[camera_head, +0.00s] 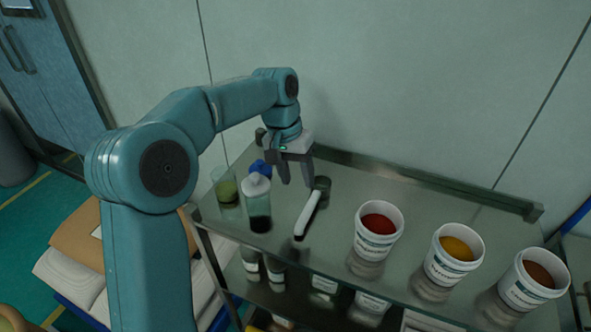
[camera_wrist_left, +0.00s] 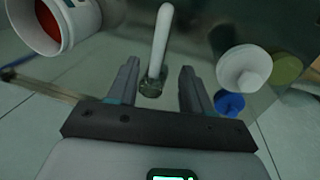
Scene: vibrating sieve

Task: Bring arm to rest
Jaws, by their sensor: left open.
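My left gripper (camera_head: 296,170) is open above the back of the metal shelf top (camera_head: 330,265). A scoop with a white handle (camera_head: 309,212) lies below and just right of it, its dark end towards the back. In the left wrist view the open fingers (camera_wrist_left: 156,90) point down at the scoop (camera_wrist_left: 162,40), which shows between and beyond them. Nothing is between the jaws that I can make out. My right gripper does not show.
A bottle with a white cap (camera_head: 257,200), a beaker with green contents (camera_head: 226,188) and a blue item (camera_head: 261,168) stand left of the gripper. White tubs of red (camera_head: 377,232), yellow (camera_head: 452,257) and brown (camera_head: 534,281) powder stand right. A raised rim (camera_head: 420,180) runs along the back.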

